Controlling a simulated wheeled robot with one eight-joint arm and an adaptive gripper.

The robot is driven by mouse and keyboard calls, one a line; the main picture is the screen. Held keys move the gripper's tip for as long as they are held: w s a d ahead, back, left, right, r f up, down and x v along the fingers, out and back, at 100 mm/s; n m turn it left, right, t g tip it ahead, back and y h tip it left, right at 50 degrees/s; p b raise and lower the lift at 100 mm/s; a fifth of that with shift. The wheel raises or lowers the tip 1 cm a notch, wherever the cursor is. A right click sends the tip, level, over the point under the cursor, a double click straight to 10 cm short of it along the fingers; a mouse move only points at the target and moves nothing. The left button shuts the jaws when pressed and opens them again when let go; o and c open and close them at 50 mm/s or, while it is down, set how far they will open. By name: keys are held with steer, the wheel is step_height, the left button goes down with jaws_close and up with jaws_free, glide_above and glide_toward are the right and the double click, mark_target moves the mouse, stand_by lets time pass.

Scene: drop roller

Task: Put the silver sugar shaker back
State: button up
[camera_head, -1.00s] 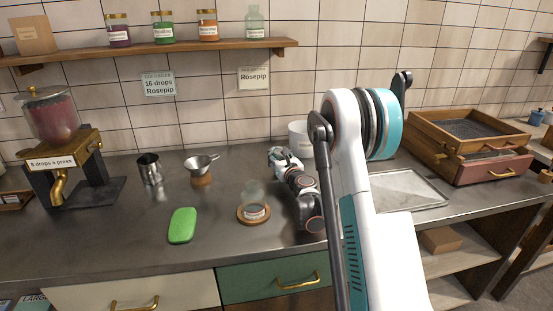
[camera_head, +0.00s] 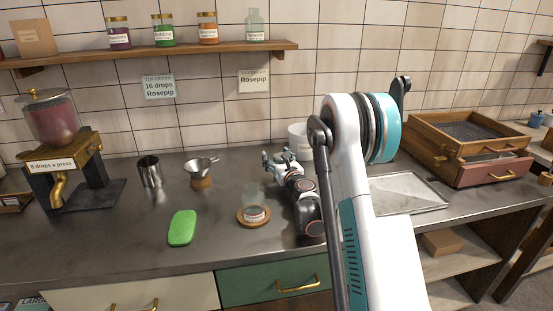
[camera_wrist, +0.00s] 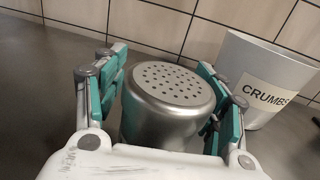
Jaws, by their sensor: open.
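The silver sugar shaker (camera_wrist: 168,100) stands upright in the wrist view, with a perforated round lid facing my camera. My gripper (camera_wrist: 163,85) is open, with one teal-padded finger on each side of the shaker. A gap shows at the left finger; whether the right finger touches the shaker I cannot tell. In the head view my gripper (camera_head: 278,157) is low over the back of the counter, and I cannot make out the shaker there.
A white CRUMBS bin (camera_wrist: 262,80) stands close to the right finger. A glass jar on a wooden coaster (camera_head: 254,216), a funnel (camera_head: 199,167), a metal cup (camera_head: 150,171) and a green sponge (camera_head: 183,227) are on the counter (camera_head: 120,235). A metal tray (camera_head: 408,192) lies right of my arm.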

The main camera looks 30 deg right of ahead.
steer(key=s, duration=0.3)
steer(key=s+p, duration=0.1)
steer(key=s, duration=0.3)
steer(key=s+a, duration=0.1)
steer(key=s, duration=0.2)
steer(key=shift+s+p, duration=0.35)
steer(key=shift+p, duration=0.05)
steer(key=shift+s+a+r+b, duration=0.1)
steer(key=shift+s+a+b, duration=0.15)
steer(key=shift+s, duration=0.4)
